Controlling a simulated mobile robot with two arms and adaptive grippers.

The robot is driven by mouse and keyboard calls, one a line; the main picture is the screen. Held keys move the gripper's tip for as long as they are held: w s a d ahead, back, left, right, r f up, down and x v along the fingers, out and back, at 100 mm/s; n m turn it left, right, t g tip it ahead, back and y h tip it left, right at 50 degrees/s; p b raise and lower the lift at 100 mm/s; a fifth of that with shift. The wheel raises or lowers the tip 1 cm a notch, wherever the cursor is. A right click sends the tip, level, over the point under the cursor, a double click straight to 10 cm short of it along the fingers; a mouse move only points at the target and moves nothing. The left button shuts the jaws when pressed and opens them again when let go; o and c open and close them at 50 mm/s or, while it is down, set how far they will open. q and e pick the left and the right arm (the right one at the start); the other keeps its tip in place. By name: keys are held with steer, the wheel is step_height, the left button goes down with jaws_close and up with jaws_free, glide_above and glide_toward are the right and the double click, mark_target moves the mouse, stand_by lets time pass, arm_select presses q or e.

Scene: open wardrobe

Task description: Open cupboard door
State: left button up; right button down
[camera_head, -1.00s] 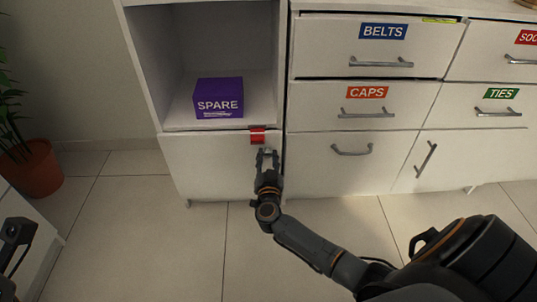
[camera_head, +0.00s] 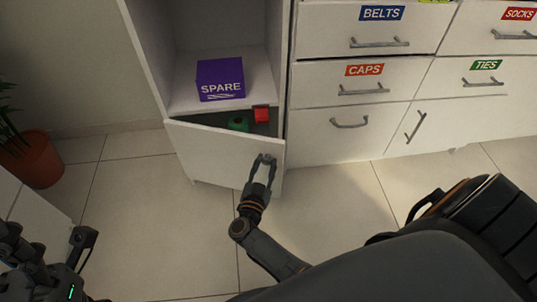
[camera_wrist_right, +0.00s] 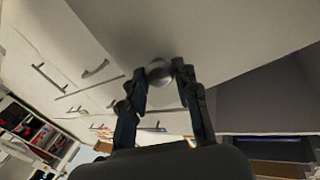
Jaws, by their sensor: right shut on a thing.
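The white cupboard door (camera_head: 215,150) sits low under the open shelf in the head view. It stands partly open, its upper edge away from the cabinet on the right side. My right gripper (camera_head: 264,160) is at the door's upper right and is shut on its round knob (camera_wrist_right: 159,72), which shows between the fingers in the right wrist view (camera_wrist_right: 160,85). Inside the gap above the door I see a green object (camera_head: 239,124) and a red one (camera_head: 261,114). Part of my left arm is at the lower left, but its fingertips cannot be made out clearly.
A purple SPARE box (camera_head: 220,78) stands on the open shelf above. Drawers labelled BELTS (camera_head: 382,13), CAPS (camera_head: 364,69) and TIES (camera_head: 487,64) are to the right. A potted plant (camera_head: 35,157) stands at the left. The tiled floor before the door is clear.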

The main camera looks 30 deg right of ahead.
steer(key=shift+s+a+f+g, duration=0.15)
steer(key=shift+s+a+g, duration=0.15)
steer(key=shift+s+a, duration=0.3)
steer(key=c, duration=1)
jaws_free()
steer(key=shift+c, duration=0.2)
steer(key=shift+o, duration=0.3)
steer(key=shift+w, duration=0.1)
